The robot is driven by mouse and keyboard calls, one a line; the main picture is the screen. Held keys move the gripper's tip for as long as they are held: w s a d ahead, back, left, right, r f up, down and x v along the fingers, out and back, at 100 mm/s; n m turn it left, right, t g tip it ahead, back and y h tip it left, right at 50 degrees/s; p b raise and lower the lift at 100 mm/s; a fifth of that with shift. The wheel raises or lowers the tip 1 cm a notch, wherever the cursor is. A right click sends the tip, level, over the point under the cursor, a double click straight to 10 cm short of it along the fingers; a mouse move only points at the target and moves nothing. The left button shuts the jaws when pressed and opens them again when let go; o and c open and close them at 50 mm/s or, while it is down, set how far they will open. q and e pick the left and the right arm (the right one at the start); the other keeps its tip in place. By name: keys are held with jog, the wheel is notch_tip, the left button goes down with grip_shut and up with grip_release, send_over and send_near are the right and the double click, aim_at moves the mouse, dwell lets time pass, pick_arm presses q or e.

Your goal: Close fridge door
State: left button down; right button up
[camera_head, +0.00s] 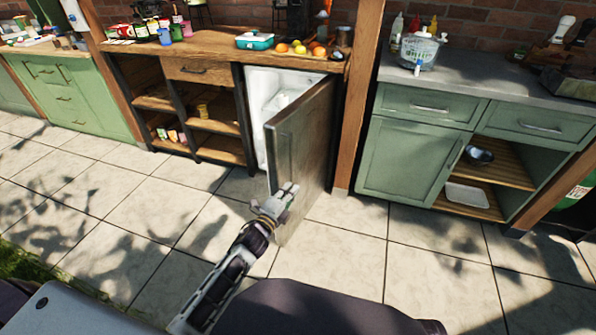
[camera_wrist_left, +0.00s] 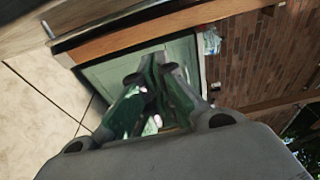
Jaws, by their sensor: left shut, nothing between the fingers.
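The fridge door (camera_head: 302,150) stands wide open and juts out from the wooden counter toward me. Its hinge side is at the right of the fridge opening. The white fridge interior (camera_head: 262,100) shows to the left of the door. My left gripper (camera_head: 287,190) is shut and empty, at the lower part of the door near its free edge. I cannot tell whether it touches the door. In the left wrist view the left gripper's fingers (camera_wrist_left: 158,85) are close together, with nothing visible between them. My right gripper is not in view.
A wooden post (camera_head: 357,95) stands just right of the fridge. Beyond it is a green cabinet (camera_head: 410,160) with a grey top. Open wooden shelves (camera_head: 210,115) stand left of the fridge. The tiled floor (camera_head: 150,215) in front is clear.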

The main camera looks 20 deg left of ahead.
pick_arm(q)
jog(key=shift+w, duration=0.1)
jog(key=shift+w, duration=0.15)
dwell(0.3)
